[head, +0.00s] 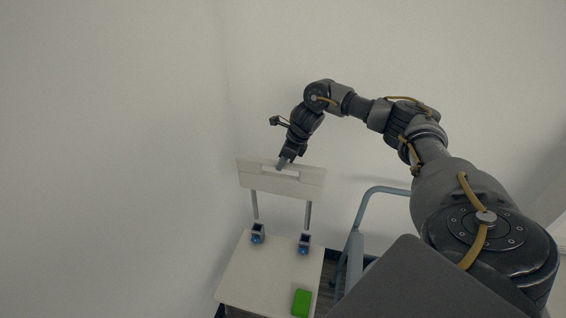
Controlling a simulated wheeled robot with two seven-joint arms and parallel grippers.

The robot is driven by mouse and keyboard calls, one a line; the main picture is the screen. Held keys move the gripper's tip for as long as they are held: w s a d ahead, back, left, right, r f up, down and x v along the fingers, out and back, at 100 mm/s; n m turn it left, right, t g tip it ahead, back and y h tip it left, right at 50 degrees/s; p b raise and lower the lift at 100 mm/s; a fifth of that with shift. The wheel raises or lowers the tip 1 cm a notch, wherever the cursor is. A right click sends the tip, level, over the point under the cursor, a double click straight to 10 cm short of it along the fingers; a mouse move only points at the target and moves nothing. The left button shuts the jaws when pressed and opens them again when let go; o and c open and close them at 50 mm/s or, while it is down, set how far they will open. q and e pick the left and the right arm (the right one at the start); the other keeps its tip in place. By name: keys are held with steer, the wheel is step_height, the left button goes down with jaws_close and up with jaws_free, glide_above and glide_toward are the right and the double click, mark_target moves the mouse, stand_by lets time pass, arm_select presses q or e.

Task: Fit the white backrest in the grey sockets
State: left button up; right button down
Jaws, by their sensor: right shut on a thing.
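The white backrest (309,178) is upright, with a slot near its top edge and two grey posts below. My right gripper (283,164) is shut on the backrest at the slot. The posts point down toward two sockets, the left socket (258,232) and the right socket (304,243). These look dark with blue lower parts and stand on a white seat (262,277). My left gripper is not in view.
A green block (301,303) lies on the seat near its front right. A blue-grey tubular frame (358,240) stands to the right of the seat. Pale walls are close on the left and behind the backrest.

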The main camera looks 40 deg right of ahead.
mark_target(283, 194)
steer(key=shift+f+b, duration=4.75)
steer(key=shift+f, duration=1.55)
steer(key=shift+f+b, duration=0.55)
steer(key=shift+f, duration=0.2)
steer(key=shift+w+f+b, duration=0.1)
steer(key=shift+f+b, duration=0.35)
steer(key=shift+f, duration=0.4)
steer(key=shift+f+b, duration=0.2)
steer(key=shift+b, duration=0.2)
